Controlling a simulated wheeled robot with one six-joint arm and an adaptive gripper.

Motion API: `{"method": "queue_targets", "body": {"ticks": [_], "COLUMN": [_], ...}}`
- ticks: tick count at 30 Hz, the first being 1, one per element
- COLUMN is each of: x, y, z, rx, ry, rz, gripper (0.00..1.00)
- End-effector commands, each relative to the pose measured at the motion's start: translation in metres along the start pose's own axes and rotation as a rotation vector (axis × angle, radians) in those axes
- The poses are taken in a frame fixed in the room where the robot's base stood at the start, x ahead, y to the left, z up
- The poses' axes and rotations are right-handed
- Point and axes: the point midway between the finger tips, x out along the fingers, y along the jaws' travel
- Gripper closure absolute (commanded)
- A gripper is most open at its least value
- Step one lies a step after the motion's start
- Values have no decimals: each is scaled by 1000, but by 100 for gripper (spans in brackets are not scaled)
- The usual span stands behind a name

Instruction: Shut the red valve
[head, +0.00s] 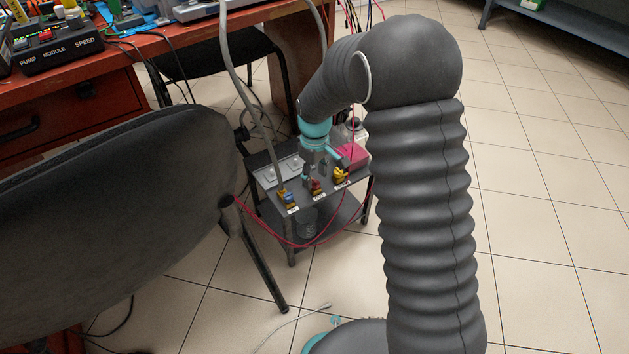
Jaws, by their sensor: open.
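The red valve (318,188) is the middle one of three small brass valves in a row along the front edge of a small grey cart. It is small in the head view and partly covered by my gripper, so I cannot tell how its handle is turned. My gripper (316,177) points down at the end of my arm, just above and behind the red valve. Its fingers are apart and I see nothing between them. Whether a finger touches the valve is too small to tell.
A blue valve (287,197) is left of the red one and a yellow valve (341,175) is right. A grey hose runs down to the blue valve. Red cables loop before the cart (291,245). A dark chair (120,215) stands close at left. Floor at right is clear.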

Motion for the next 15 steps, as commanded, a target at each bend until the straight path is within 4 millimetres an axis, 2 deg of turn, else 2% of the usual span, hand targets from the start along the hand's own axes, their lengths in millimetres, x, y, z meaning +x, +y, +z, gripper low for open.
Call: {"method": "queue_targets", "body": {"ticks": [1, 6, 15], "x": [7, 18, 19], "y": [0, 0, 0], "z": [0, 0, 0], "rx": [0, 1, 1], "ry": [-2, -1, 0], "rz": [-1, 0, 0], "gripper": [48, 48, 48]}}
